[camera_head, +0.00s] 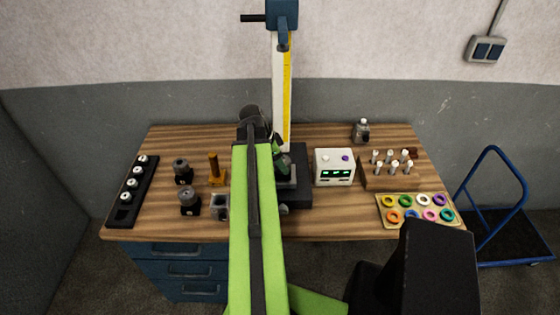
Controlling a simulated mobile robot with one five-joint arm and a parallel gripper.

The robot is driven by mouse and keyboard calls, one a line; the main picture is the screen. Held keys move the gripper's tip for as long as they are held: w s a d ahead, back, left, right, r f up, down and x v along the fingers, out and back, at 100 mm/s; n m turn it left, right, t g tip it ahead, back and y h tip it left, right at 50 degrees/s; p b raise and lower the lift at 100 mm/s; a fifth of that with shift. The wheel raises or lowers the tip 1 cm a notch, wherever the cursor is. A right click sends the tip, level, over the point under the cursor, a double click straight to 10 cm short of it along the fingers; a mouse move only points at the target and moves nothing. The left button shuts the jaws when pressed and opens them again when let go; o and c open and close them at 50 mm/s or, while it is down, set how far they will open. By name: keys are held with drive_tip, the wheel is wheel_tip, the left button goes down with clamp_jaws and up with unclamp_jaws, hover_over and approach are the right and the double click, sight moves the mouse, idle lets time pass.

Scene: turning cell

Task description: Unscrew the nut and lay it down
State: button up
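An upright orange-brown post (213,163) stands on an orange base (217,181) on the workbench, left of my arm. It may be a threaded stud, but I cannot make out a nut on it. My green arm reaches from the bottom over the middle of the bench. The end of the arm, with my gripper (284,163), is at the dark machine (299,154) in the middle, right of the post. The arm and machine hide much of it, and its fingers are too small and dark to read. I cannot tell whether it holds anything.
Dark round fixtures (190,201) and a grey block (220,207) stand near the post. A black rack (127,208) is at the far left. Right are a white display box (334,167), a peg block (391,181) and a ring tray (399,221). A tall column (280,90) rises behind.

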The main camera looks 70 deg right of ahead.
drive_tip(key=c, duration=0.7)
drive_tip(key=o, duration=1.6)
drive_tip(key=shift+w+r+p, duration=0.15)
drive_tip(key=shift+r+p, duration=0.25)
drive_tip(key=p+v, duration=1.5)
drive_tip(key=v, duration=0.1)
drive_tip(key=shift+w+a+r, duration=0.15)
drive_tip(key=shift+r, duration=0.15)
drive_tip(key=shift+f, duration=0.1)
